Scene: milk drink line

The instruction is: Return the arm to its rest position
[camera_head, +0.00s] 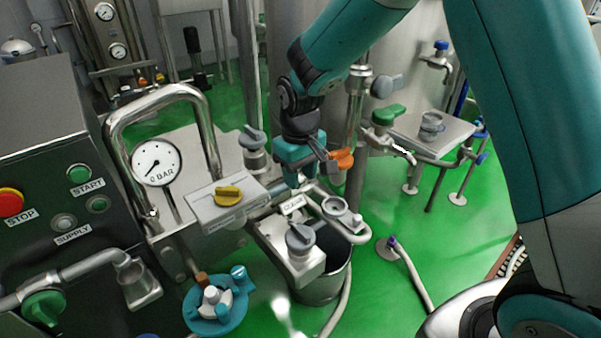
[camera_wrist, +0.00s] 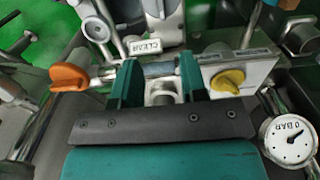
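My gripper (camera_head: 292,178) hangs near the middle of the head view, at the end of my bent teal arm, above the pipework. In the wrist view its two teal fingers (camera_wrist: 160,74) stand apart. A metal pipe (camera_wrist: 158,69) shows in the gap between them; I see no object clamped, though contact with the pipe cannot be told. An orange handle (camera_head: 341,158) is close to the gripper's right; it also shows left of the fingers in the wrist view (camera_wrist: 70,77). The fingertips are partly hidden in the head view.
A box with a yellow knob (camera_head: 228,192) stands close left of my gripper. A pressure gauge (camera_head: 157,163) and a bent metal rail (camera_head: 160,96) are farther left. A grey-knobbed valve block (camera_head: 301,238) sits below, over a metal bucket (camera_head: 325,288).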

